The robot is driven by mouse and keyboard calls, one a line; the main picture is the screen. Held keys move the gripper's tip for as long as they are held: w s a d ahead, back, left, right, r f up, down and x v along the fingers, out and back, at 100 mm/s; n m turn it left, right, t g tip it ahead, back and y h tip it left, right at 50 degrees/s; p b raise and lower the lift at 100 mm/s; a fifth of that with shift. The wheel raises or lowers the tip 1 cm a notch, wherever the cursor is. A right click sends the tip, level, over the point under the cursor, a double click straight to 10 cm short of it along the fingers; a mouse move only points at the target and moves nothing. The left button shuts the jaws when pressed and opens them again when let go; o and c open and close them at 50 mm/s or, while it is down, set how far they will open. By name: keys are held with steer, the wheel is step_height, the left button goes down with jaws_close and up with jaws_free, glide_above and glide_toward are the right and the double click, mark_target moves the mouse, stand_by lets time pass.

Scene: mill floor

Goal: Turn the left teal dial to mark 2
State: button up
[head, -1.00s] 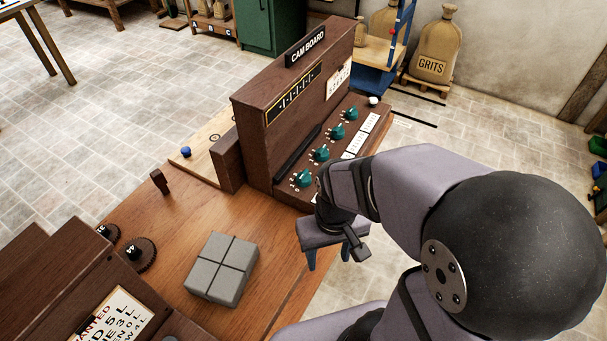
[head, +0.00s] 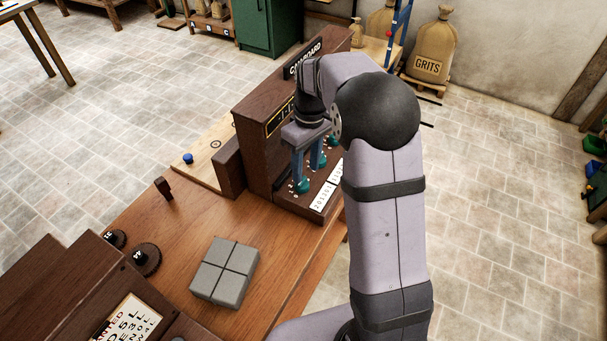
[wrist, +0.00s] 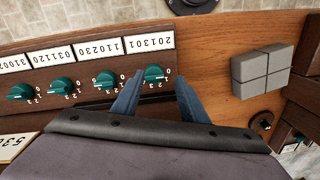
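The left teal dial (head: 303,187) sits at the near end of the row on the brown cam board (head: 254,165). In the wrist view, which shows the board upside down, this dial (wrist: 154,73) is the rightmost, with small numbers around it. My gripper (head: 308,178) points down over it. In the wrist view my gripper (wrist: 160,76) is open, with one blue finger on each side of the dial. I cannot tell whether the fingers touch it. The mark its pointer faces is not clear.
More teal dials (wrist: 106,79) stand in a row beside it, with number cards (wrist: 100,50) along the edge. A grey block (head: 224,272) and dark round weights (head: 146,258) are on the wooden bench. A blue-knobbed peg (head: 188,158) stands behind, left of the board.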

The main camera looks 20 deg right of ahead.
mark_target(302, 184)
steer(key=shift+w+d+r+n, duration=0.1)
steer(key=shift+w+n, duration=0.3)
steer(key=shift+w, duration=0.55)
steer(key=shift+s+a+f+p, duration=0.15)
steer(key=shift+f+p, duration=0.5)
steer(key=shift+f, duration=1.15)
steer(key=shift+s+a+f+p, duration=0.1)
steer(key=shift+f+p, duration=0.55)
steer(key=shift+f, duration=1.15)
steer(key=c, duration=0.7)
